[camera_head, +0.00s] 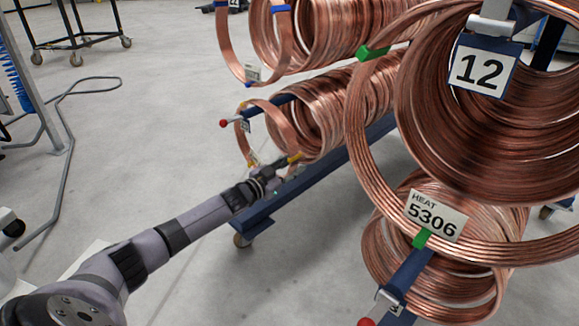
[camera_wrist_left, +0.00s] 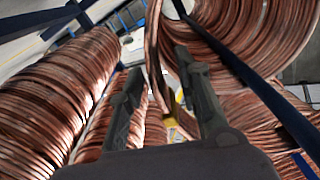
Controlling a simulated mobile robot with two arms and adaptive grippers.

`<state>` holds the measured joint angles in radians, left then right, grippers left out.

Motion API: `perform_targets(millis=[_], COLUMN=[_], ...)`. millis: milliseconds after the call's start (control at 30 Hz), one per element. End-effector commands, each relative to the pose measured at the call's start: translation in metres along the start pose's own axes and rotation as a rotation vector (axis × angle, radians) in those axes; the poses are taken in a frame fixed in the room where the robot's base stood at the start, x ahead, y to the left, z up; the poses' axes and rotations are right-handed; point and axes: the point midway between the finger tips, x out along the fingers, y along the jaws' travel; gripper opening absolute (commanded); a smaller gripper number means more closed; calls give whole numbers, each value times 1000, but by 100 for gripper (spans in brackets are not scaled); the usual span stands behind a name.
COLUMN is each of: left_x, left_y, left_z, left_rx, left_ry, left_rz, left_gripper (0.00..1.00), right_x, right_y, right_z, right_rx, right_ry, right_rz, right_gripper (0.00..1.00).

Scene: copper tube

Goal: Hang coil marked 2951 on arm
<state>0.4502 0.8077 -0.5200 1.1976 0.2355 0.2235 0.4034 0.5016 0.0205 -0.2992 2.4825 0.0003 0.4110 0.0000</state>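No tag reading 2951 is legible in either view. My left gripper (camera_head: 283,175) reaches in from the left to the lower edge of a copper coil (camera_head: 269,106) with yellow tape, at the front of the lower far rack arm. In the left wrist view, the two dark fingers of my left gripper (camera_wrist_left: 157,62) are spread apart. A thin band of copper tube (camera_wrist_left: 151,47) shows in the gap between them, with yellow tape (camera_wrist_left: 172,122) lower down. I cannot tell whether the fingers touch it. My right gripper is in neither view.
A large coil on the right bears the tag HEAT 5306 (camera_head: 436,215) with green tape. A plate marked 12 (camera_head: 481,69) hangs above it. A blue rack beam (camera_head: 310,174) runs near my left gripper. A red-tipped arm end (camera_head: 224,123) sticks out left. Open floor (camera_head: 160,140) lies left.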

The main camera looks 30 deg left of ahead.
Motion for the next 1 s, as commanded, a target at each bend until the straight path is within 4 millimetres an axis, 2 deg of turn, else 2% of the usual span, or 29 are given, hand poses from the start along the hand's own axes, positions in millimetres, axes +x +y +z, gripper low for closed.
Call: perform_targets(millis=[167, 700, 1000], left_x=[-12, -97, -118], left_y=[-1, 0, -1], left_z=[0, -1, -2], left_rx=[1, 4, 4], left_ry=[1, 3, 6], left_rz=[0, 1, -1], left_gripper=[31, 31, 31], right_x=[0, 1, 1], right_y=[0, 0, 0], right_z=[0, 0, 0], right_rx=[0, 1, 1], right_ry=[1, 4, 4], right_rz=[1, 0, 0], right_gripper=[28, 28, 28])
